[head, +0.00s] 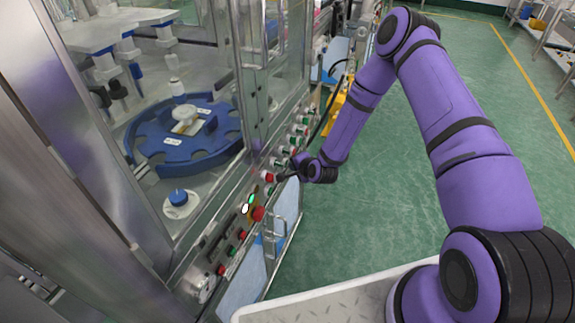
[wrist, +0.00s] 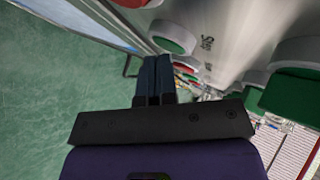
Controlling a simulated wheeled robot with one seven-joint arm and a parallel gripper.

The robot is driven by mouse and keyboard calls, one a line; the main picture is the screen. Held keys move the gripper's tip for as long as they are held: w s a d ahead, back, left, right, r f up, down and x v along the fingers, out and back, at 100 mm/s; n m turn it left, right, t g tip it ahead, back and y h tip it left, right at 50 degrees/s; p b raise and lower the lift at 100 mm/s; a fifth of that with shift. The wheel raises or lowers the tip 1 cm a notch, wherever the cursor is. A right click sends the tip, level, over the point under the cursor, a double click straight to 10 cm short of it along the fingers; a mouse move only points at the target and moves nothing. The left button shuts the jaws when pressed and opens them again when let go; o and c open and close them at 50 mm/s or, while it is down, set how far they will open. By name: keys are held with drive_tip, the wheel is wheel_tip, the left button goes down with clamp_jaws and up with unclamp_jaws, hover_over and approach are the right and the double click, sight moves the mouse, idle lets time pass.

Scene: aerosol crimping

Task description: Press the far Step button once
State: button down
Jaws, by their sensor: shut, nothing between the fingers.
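My gripper (head: 282,177) is shut and empty, at the sloped button panel (head: 232,228) on the front of the machine. In the wrist view its two dark fingers (wrist: 157,62) lie together and point along the panel's edge. A green button with a pale collar (wrist: 172,38) is just beyond and right of the fingertips. A partly readable label starting with "S" is beside it. I cannot tell which button is the far Step button. Whether the fingertips touch any button is unclear.
Several red and green buttons run along the panel, with a red one (head: 267,176) near my gripper and a larger red one (head: 258,214) closer. A blue rotary table (head: 160,160) is behind glass. A metal handle (head: 283,235) sticks out below the panel. The green floor is open to the right.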

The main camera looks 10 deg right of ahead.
drive_tip(key=shift+s+d, duration=0.5)
drive_tip(key=shift+d, duration=0.1)
idle(0.3)
drive_tip(key=shift+s+d, duration=0.75)
drive_tip(key=shift+d, duration=0.3)
drive_tip(key=shift+s+d, duration=0.7)
drive_tip(key=shift+d, duration=0.3)
